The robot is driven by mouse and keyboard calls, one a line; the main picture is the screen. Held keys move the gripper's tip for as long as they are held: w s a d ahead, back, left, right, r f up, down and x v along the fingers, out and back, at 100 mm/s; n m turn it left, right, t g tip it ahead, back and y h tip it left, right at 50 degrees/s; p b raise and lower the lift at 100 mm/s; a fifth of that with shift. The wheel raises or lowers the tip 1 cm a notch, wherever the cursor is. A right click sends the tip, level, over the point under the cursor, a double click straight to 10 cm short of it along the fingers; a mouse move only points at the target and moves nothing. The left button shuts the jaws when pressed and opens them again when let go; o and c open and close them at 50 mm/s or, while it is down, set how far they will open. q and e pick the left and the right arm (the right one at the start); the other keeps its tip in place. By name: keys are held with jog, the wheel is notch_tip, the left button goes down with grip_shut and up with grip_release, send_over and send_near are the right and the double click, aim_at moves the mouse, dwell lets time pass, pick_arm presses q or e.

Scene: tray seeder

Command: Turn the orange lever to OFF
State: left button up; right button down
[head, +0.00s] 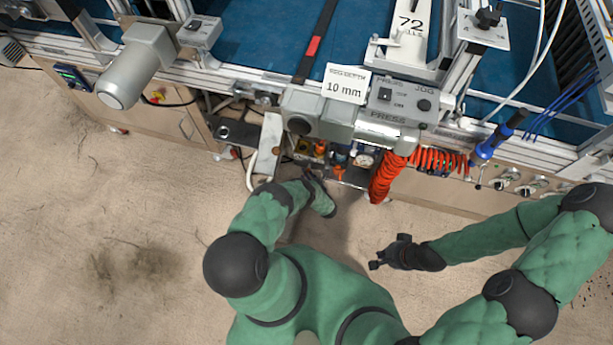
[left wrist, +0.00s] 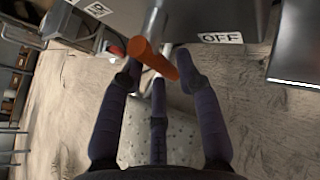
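The orange lever (left wrist: 154,59) shows in the left wrist view, slanting down to the right from a grey metal shaft. An OFF label (left wrist: 221,38) is to its right, on the grey housing. My left gripper (left wrist: 158,70) is open, with its dark fingers spread around the lever; its right fingertip is close to the lever's lower end, and contact is unclear. In the head view my left gripper (head: 313,179) is below the machine's front edge, and the lever cannot be picked out with certainty. My right gripper (head: 389,253) is over bare floor, away from the machine, and looks open and empty.
A red coiled hose (head: 385,178) hangs to the right of my left gripper. The grey press housing (head: 305,114) overhangs the area. A second label (left wrist: 97,9), too small to read, is at upper left in the left wrist view. The floor in front is clear.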

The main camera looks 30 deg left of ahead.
pick_arm(q)
grip_shut()
jog(key=shift+w, duration=0.1)
jog(key=shift+d+n+h, duration=0.4)
jog(key=shift+n+h, duration=0.4)
jog(key=shift+h, duration=0.4)
grip_release()
